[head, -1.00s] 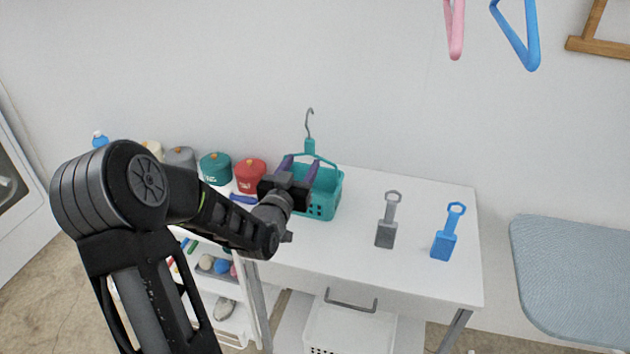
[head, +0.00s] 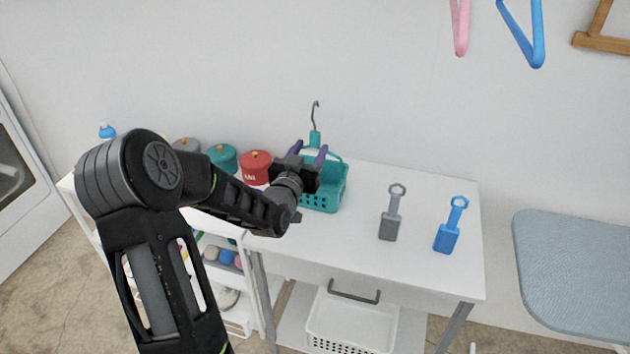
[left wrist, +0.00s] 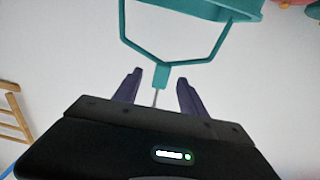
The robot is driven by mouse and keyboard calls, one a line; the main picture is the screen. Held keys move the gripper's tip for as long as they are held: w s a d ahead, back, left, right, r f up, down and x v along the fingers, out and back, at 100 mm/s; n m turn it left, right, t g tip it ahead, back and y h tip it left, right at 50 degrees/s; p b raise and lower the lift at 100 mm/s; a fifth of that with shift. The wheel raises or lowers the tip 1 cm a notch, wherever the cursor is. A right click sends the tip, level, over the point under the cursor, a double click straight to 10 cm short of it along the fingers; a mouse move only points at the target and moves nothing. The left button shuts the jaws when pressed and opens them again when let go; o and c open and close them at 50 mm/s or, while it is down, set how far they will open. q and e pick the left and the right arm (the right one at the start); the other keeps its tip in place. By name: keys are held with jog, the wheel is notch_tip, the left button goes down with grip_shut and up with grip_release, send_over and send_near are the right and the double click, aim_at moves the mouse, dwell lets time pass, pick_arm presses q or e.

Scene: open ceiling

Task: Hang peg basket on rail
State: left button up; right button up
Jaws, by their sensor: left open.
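The teal peg basket (head: 325,201) stands on the white table, with its handle and grey hook (head: 315,116) upright above it. My left gripper (head: 309,151) is in front of the basket with its purple fingers open at handle height. In the left wrist view, the basket's handle (left wrist: 163,66) narrows to a small block and the thin hook stem. The open left gripper (left wrist: 158,88) has one finger on each side of that stem, with gaps showing. The rail is not in view. My right gripper is not in view.
The white table (head: 365,185) also holds a red canister (head: 256,168), a teal canister (head: 223,158), a grey tool (head: 391,214) and a blue tool (head: 451,226). Pink (head: 460,27) and blue (head: 525,38) hangers hang upper right. An ironing board (head: 570,275) stands at right.

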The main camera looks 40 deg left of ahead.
aim_at(314, 142)
pick_arm(q)
jog(key=p+x, duration=0.1)
jog(key=x, duration=0.3)
jog(key=shift+w+a+r, duration=0.1)
jog(key=shift+w+a, duration=0.05)
jog(key=shift+a, duration=0.05)
dwell(0.3)
grip_shut()
dwell(0.4)
